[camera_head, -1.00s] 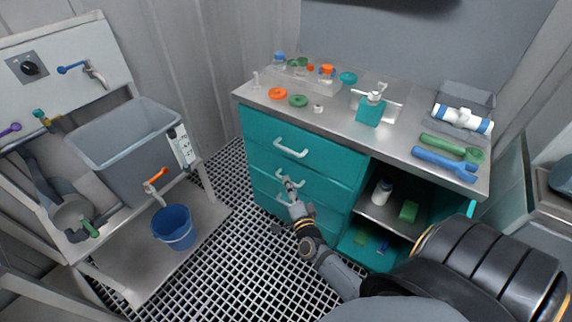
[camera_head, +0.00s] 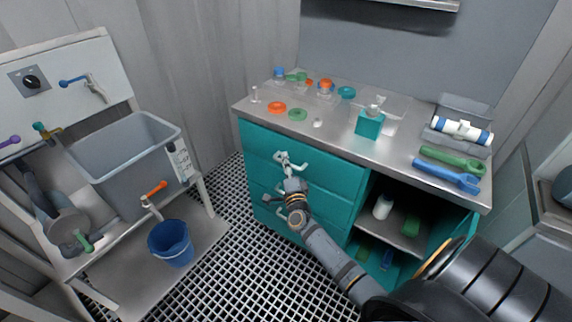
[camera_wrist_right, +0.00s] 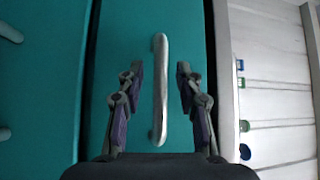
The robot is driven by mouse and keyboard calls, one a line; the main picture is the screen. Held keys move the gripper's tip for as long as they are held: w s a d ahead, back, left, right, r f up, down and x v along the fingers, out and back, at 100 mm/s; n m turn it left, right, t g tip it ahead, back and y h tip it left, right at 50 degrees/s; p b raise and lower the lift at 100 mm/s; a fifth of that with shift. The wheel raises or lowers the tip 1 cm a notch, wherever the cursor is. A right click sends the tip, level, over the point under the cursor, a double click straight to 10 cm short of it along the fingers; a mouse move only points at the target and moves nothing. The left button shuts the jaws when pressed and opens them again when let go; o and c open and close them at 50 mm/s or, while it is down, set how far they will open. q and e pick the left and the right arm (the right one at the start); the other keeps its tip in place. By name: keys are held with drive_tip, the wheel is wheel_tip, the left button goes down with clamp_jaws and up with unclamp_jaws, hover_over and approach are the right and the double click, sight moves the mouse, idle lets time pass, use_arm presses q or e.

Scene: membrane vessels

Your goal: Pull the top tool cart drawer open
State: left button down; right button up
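The teal tool cart has a stack of drawers on its left side. The top drawer (camera_head: 330,172) looks closed, and its pale handle (camera_head: 291,161) is partly covered by my right gripper (camera_head: 283,158). In the right wrist view the handle (camera_wrist_right: 159,90) stands between the two fingers of my right gripper (camera_wrist_right: 160,88). The fingers are open, one on each side of the handle, with a gap on both sides. My left gripper is not in view.
Right of the drawers are open shelves with a white bottle (camera_head: 383,206). A blue bucket (camera_head: 171,243) and a grey sink (camera_head: 125,155) stand left. Grated floor lies before the cart.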

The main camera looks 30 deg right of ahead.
clamp_jaws()
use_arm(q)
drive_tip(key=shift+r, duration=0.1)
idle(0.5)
